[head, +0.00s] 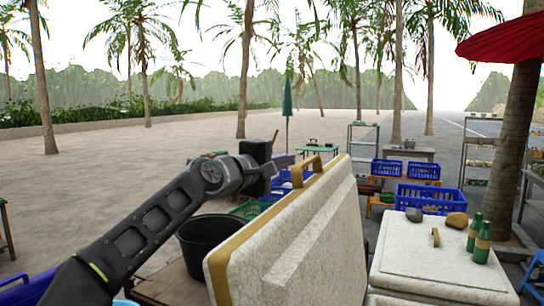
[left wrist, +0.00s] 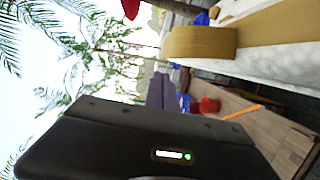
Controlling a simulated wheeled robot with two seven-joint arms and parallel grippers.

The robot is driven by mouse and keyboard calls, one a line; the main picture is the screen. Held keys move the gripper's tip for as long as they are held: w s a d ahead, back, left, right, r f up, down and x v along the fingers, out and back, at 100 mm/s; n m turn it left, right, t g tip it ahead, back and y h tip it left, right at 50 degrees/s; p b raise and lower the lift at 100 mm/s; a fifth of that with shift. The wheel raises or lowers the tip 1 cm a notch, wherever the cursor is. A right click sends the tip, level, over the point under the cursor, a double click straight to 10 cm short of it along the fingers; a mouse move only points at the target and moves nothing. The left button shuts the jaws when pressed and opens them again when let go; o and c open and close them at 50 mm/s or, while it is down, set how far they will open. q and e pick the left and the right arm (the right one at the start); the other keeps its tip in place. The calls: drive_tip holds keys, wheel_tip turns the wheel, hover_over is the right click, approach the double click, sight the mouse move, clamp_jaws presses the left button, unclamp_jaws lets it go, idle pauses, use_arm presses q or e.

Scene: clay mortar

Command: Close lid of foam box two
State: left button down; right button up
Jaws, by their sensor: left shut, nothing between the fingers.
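A white foam box lid (head: 305,240) with a tan edge band stands raised and tilted in the middle of the head view. A tan handle (head: 306,170) sits on its top edge; the handle also shows close up in the left wrist view (left wrist: 200,42). My left gripper (head: 284,161) is shut and empty, at the lid's far left side near the handle, seemingly apart from it. The box under the raised lid is hidden. My right gripper is not in view.
A second foam box (head: 430,270) at right has its lid down, with two green bottles (head: 478,238) and stones on top. A black bucket (head: 207,243) stands left of the raised lid. Blue crates (head: 428,198) stand behind. A tree trunk (head: 512,150) rises at right.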

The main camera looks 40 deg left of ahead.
use_arm(q)
drive_tip(key=shift+w+d, duration=0.3)
drive_tip(key=shift+d, duration=0.6)
